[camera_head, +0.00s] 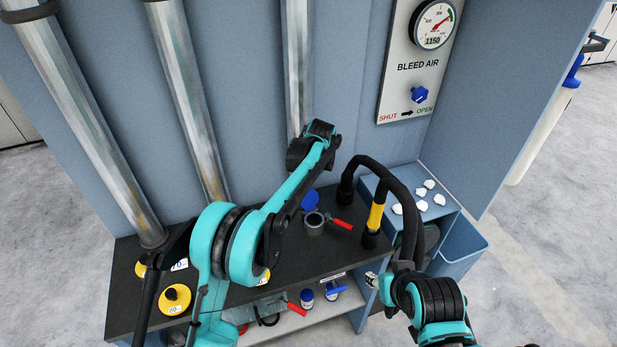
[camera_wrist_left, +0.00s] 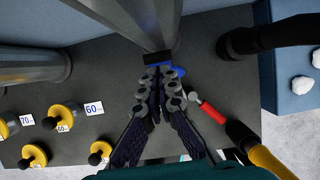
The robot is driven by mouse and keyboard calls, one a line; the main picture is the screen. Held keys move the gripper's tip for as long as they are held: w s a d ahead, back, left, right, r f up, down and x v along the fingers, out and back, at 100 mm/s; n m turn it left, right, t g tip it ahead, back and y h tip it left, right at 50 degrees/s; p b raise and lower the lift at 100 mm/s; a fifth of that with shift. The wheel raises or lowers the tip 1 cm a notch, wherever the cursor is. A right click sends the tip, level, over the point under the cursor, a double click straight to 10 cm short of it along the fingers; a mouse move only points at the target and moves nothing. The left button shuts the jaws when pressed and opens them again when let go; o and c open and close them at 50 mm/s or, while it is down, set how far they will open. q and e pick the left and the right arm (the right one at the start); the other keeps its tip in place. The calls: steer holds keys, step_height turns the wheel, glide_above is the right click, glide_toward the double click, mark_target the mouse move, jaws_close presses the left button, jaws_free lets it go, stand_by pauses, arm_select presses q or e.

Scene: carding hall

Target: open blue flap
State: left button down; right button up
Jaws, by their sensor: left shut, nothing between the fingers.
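The blue flap (camera_head: 310,200) is a round blue disc at the back of a grey ring-shaped port (camera_head: 314,223) on the dark bench top. Its tilt is hard to judge. In the left wrist view a blue piece (camera_wrist_left: 180,71) shows just beyond my fingertips, partly hidden. My left gripper (camera_wrist_left: 160,75) is shut and empty, its tips in front of a black collar at the foot of a grey pipe. I cannot tell whether they touch anything.
A red handle (camera_head: 342,224) sticks out right of the port. Black hoses (camera_head: 378,164), one with a yellow band, arch to its right. Yellow weights (camera_head: 175,298) stand left. A bleed air panel (camera_head: 417,62) hangs behind.

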arm_select(q)
steer(key=v, duration=1.2)
steer(key=s+a+r+n+b, duration=0.1)
steer(key=s+a+n+b, duration=0.2)
steer(key=s+a+n, duration=0.5)
steer(key=s+a+f+n+t+b, duration=0.1)
steer(key=s+a+f+n, duration=0.3)
steer(key=s+n, duration=0.4)
steer(key=s+a+f+n+t+b, duration=0.1)
steer(key=s+a+f+n+b, duration=0.3)
steer(key=s+f+n, duration=0.2)
steer(key=s+a+f+n+t+h+b, duration=0.1)
steer(key=s+a+f+n, duration=0.4)
steer(key=s+n, duration=0.5)
steer(key=s+f+b, duration=0.1)
steer(key=s, duration=0.3)
steer(key=shift+b, duration=0.35)
